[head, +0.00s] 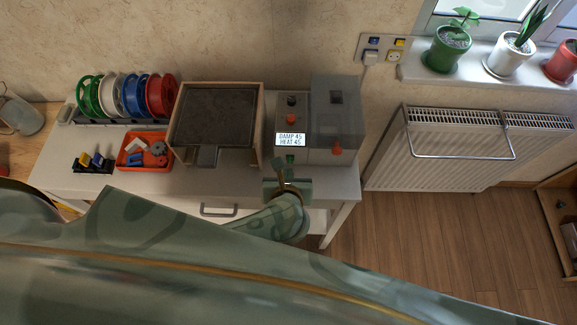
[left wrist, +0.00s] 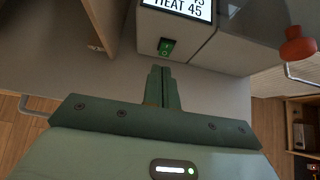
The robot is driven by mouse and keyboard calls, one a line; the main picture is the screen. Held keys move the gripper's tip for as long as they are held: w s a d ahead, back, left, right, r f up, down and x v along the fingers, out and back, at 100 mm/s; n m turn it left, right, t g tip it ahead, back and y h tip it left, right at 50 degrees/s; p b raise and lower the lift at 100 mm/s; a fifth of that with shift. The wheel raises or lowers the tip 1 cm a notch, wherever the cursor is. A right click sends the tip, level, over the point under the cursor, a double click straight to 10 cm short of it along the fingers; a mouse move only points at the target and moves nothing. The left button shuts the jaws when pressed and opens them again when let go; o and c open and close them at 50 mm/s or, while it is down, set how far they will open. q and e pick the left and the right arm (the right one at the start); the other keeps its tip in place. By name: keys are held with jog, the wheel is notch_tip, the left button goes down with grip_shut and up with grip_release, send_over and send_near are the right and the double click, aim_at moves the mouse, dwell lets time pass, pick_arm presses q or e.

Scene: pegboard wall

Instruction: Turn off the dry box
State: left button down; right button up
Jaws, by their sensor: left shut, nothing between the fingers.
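The dry box (head: 325,158) is a grey box with a smoky clear chamber on its right, standing at the right end of the white table. Its display (head: 290,139) reads DAMP 45, HEAT 45. A green rocker switch (head: 290,158) is low on the front; it also shows in the left wrist view (left wrist: 166,47). My left gripper (head: 280,160) is shut and empty in front of the box. In the left wrist view its fingertips (left wrist: 161,70) are just short of the switch; I cannot tell whether they touch. My right gripper is not in view.
An open-fronted wooden-walled box (head: 263,110) stands close left of the dry box. Spools (head: 161,95) and an orange tray (head: 143,163) are further left. A plug (head: 371,57) sits in the wall socket. Floor lies right of the table.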

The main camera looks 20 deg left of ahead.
aim_at(288, 162)
pick_arm(q)
jog(key=shift+w+a+f, duration=0.2)
jog(key=shift+w+f, duration=0.15)
jog(key=shift+w, duration=0.4)
jog(key=shift+w+a+f, duration=0.2)
jog(key=shift+w+f, duration=0.1)
jog(key=shift+w, duration=0.4)
